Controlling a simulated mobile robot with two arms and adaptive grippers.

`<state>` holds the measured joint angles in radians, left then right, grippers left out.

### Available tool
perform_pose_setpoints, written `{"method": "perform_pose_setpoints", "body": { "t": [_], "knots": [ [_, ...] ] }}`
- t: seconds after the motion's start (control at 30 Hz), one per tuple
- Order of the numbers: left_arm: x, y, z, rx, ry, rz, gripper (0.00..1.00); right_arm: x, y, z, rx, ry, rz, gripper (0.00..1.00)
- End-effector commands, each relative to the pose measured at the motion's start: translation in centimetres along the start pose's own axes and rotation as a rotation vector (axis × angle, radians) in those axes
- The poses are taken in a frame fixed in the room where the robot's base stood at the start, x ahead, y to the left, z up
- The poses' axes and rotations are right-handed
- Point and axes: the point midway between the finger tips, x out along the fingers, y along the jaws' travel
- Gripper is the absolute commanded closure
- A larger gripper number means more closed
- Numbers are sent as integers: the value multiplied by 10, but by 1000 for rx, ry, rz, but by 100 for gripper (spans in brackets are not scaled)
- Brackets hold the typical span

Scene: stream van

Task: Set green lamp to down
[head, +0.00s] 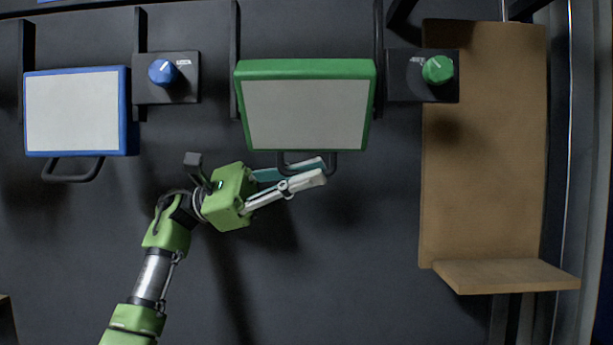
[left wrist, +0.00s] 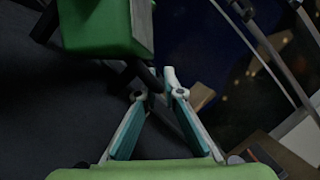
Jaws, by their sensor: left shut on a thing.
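The green lamp (head: 306,105) is a green-framed panel with a pale grey face, mounted on the dark wall in the middle of the head view. Its dark handle (head: 306,172) hangs below its lower edge. My left gripper (head: 322,172) is at this handle, with its fingers shut on it. In the left wrist view the lamp's green housing (left wrist: 105,28) is at the upper left, and the fingertips (left wrist: 158,84) close around the dark handle bar, which they partly hide. My right gripper is in neither view.
A blue lamp (head: 78,112) with its own handle is at the left. A blue knob (head: 163,72) and a green knob (head: 437,70) sit on dark plates beside the lamps. A brown board (head: 482,150) with a ledge (head: 507,275) stands at the right. The wall below the lamps is clear.

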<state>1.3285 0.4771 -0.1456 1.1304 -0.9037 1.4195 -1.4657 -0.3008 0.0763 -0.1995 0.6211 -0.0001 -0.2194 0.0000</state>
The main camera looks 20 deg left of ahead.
Motion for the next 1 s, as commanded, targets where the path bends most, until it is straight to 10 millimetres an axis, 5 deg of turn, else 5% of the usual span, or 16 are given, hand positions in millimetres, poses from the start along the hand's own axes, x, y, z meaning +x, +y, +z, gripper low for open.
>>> {"method": "perform_pose_setpoints", "body": {
  "t": [0.57, 0.67, 1.0],
  "knots": [
    [0, 4, 3, 1, -5, 5, 100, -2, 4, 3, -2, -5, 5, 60],
    [0, 4, 3, 1, -5, 5, 75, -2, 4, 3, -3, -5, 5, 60],
    [-1, 3, 1, 0, -3, 2, 75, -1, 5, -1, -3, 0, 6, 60]
  ]
}}
